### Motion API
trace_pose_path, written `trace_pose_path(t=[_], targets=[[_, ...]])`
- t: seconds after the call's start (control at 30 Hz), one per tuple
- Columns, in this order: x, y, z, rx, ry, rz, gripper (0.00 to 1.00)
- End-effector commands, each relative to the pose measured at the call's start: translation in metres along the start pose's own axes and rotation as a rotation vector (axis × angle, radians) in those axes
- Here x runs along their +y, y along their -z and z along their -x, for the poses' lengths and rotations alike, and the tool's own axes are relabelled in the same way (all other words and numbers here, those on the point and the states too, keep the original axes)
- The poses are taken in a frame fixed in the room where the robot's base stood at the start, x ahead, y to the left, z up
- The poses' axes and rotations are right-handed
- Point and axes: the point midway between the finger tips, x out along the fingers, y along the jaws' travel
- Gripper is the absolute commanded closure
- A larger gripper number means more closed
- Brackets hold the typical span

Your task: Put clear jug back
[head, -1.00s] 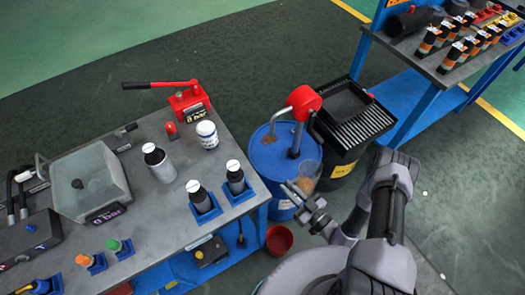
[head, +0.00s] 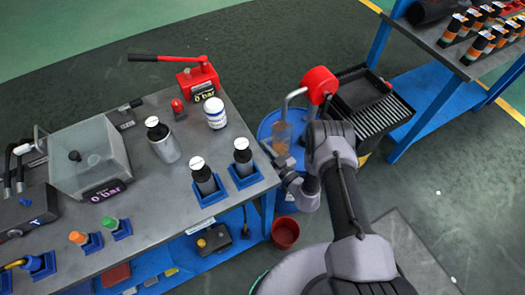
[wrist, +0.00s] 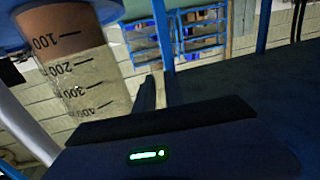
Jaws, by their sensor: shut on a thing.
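The clear jug (head: 281,137) holds brownish liquid and is over the blue drum (head: 263,125), by the bent spout of the red-headed pump (head: 319,86). My gripper (head: 284,166) is at the jug's near side and shut on it. In the wrist view the jug (wrist: 80,80) fills the upper left, its scale marks visible and brown liquid at one end. A dark finger (wrist: 160,130) of my gripper crosses below it. The exact grip contact is hidden. My arm hides part of the drum.
The grey workbench (head: 140,205) at left carries bottles in blue holders (head: 210,194), a white tub (head: 215,113) and a red hand pump (head: 199,80). A black grated drum (head: 377,115) stands right of the blue drum. A red bucket (head: 285,232) is on the floor.

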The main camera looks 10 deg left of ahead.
Motion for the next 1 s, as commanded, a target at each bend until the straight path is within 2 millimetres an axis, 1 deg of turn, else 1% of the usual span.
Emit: trace_pose_path(t=[0.17,0.3,0.33,0.37,0.4,0.43,0.7,0.8,0.87,0.97,1.0], targets=[[0.001,0.003,0.0,0.0,0.0,0.001,1.0],[0.0,-0.002,0.0,0.0,0.0,0.0,1.0],[0.0,-0.001,0.0,0.0,0.0,0.0,0.82],[0.0,-0.001,0.0,0.0,0.0,0.0,0.77],[0.0,-0.001,0.0,0.0,0.0,0.0,0.69],[0.0,-0.001,0.0,0.0,0.0,0.0,0.65],[0.0,0.0,0.0,0.0,0.0,0.0,0.65],[0.0,0.006,0.001,0.0,0.0,0.0,0.65],[0.001,0.004,0.011,-0.002,-0.002,-0.001,0.65],[0.001,0.005,0.033,-0.003,-0.004,-0.003,0.65],[0.002,0.005,0.043,-0.004,-0.004,-0.003,0.65]])
